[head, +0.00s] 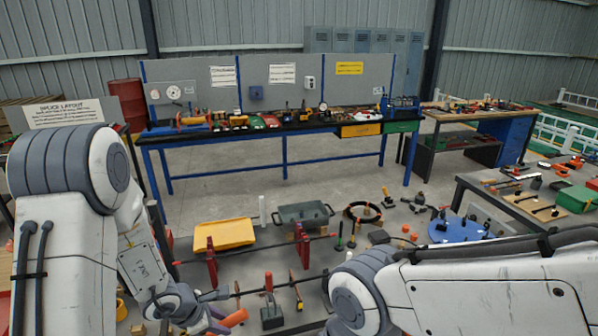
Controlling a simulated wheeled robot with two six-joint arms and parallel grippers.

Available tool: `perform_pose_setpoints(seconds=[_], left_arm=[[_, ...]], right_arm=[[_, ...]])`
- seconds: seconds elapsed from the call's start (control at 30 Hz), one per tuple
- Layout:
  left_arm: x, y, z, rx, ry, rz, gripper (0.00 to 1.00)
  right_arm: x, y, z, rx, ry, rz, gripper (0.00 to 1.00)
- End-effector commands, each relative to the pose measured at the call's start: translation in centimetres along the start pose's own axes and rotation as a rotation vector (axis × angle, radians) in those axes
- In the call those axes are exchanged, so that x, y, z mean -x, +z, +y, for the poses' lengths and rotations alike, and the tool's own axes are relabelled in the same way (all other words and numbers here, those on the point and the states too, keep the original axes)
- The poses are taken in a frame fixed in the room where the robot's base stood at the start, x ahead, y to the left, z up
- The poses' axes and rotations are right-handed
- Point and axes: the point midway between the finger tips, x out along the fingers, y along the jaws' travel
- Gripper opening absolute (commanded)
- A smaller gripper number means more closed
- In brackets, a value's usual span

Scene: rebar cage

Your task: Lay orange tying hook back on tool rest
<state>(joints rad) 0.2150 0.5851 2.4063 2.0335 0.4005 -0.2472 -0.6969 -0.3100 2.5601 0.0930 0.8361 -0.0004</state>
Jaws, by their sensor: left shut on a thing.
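My left gripper (214,321) is low at the bottom of the head view, left of centre. It is shut on the orange tying hook (234,318), whose orange handle sticks out to the right of the fingers. The rest of the hook is hidden by the gripper or too small to make out. I cannot tell which thing is the tool rest. My right arm reaches in from the right edge, but its gripper does not show.
Dark rebar on red stands (211,262) lies close beyond my left gripper. A dark block with a handle (271,316) stands to its right. A yellow tray (224,234) and a grey tub (303,214) lie farther back. The floor before the blue-legged workbench (270,133) is clear.

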Motion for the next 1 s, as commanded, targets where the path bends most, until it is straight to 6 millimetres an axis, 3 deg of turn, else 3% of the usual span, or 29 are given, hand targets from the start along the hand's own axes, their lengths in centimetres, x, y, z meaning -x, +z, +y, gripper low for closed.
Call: perform_pose_setpoints(seconds=[0.27,0.53,0.9,1.0], left_arm=[[0.9,0.7,0.3,-0.032,0.003,0.08,0.0],[3.5,1.8,0.9,-0.102,-0.002,0.348,0.0],[3.5,1.6,1.0,-0.112,0.001,0.405,0.0],[2.7,1.7,0.8,-0.163,-0.01,0.393,0.0]], right_arm=[[0.4,0.0,0.0,0.0,0.0,0.0,0.45],[3.1,-0.2,-0.2,0.0,0.0,0.0,0.45],[3.2,-0.2,-0.2,0.0,0.0,0.0,0.45],[2.6,-0.1,-0.2,0.0,0.0,0.0,0.45]])
